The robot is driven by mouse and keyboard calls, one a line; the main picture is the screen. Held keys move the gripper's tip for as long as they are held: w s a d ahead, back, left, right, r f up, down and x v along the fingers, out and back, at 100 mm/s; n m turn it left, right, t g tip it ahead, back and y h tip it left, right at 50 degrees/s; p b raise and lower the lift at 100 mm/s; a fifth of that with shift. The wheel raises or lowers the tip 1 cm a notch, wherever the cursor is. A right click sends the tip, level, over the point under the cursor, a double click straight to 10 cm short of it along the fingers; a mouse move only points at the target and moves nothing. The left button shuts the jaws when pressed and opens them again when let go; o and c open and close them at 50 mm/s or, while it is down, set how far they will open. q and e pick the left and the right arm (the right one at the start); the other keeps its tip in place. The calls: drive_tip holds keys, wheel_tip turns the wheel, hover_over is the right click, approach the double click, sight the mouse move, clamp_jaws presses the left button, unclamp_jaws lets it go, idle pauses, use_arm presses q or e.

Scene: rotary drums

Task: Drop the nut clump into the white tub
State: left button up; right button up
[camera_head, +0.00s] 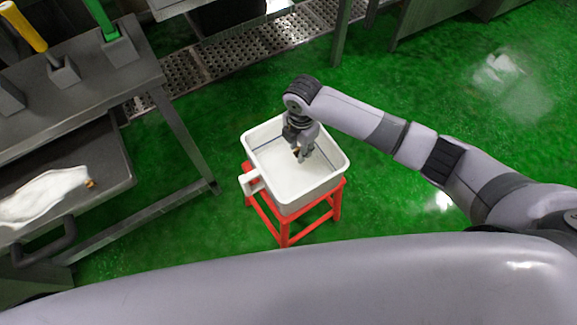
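The white tub (325,181) stands on a red stool in the middle of the head view, its open top facing up. My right gripper (302,152) points down over the tub's opening, within its rim as seen from above. A small brown piece, which looks like the nut clump (297,152), shows between its fingertips. The fingers look closed on it, and they partly hide it. The tub floor that shows looks bare. My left gripper is out of view.
The red stool (284,231) stands on a green floor with free room to the right. A grey metal table (110,85) with yellow-handled and green-handled tools is at the left. A white cloth-like item (42,196) lies on a lower tray. A perforated metal strip (225,60) runs behind.

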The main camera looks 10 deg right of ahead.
drive_tip(key=o, duration=0.5)
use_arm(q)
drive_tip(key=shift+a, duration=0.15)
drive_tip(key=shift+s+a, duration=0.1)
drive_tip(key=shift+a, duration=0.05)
use_arm(e)
drive_tip(key=shift+r, duration=0.1)
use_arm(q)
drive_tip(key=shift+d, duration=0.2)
use_arm(e)
wheel_tip(320, 180, up, 12)
